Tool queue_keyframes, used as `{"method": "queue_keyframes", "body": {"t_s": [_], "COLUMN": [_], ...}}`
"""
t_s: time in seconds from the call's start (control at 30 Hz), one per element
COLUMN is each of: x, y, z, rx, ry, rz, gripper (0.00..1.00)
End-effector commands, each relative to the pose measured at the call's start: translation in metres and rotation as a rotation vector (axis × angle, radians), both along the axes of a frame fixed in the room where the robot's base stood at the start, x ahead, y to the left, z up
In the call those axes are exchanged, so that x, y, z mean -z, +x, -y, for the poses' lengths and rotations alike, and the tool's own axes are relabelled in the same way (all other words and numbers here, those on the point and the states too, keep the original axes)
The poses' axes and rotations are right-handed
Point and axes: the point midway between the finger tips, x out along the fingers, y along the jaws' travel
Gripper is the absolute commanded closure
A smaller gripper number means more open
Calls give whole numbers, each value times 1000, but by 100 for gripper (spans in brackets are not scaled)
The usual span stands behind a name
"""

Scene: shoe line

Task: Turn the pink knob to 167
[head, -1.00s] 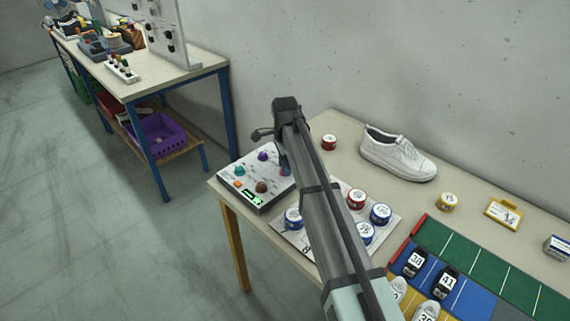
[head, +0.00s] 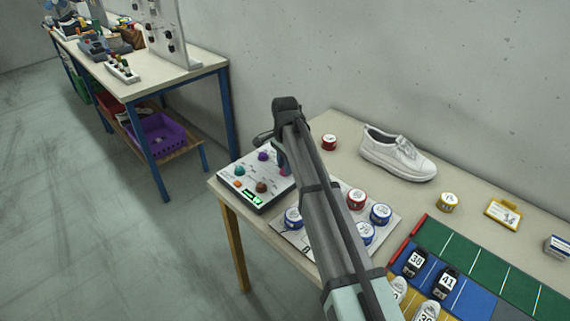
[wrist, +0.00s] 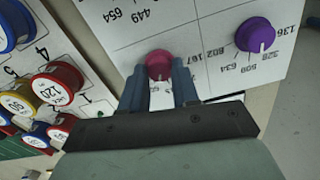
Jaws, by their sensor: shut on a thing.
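The pink knob (wrist: 159,64) sits on the white panel of the control box (head: 239,196). In the wrist view both fingers of my gripper (wrist: 160,82) are on either side of the knob and shut on it. A pale mark shows on the knob's near side. Printed numbers surround it, partly hidden by my fingers; a 167 (wrist: 219,51) is printed to its right, upside down. In the head view my arm covers most of the pink knob, with only a sliver (head: 284,171) visible. The lit green display (head: 252,198) is too small to read.
A purple knob (wrist: 256,35) is close on the right in the wrist view. Teal (head: 239,170), orange (head: 239,184) and brown (head: 261,187) knobs share the box. Several numbered round tins stand on a sheet beside it; a white shoe (head: 398,153) stands behind.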

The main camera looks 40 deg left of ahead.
Motion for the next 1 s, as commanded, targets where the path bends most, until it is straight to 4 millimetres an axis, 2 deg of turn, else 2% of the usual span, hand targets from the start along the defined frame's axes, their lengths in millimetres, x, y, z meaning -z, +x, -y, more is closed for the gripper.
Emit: {"method": "queue_keyframes", "body": {"t_s": [1.0], "x": [0], "y": [0], "z": [0], "rx": [-965], "ry": [0], "rz": [0], "gripper": [100]}}
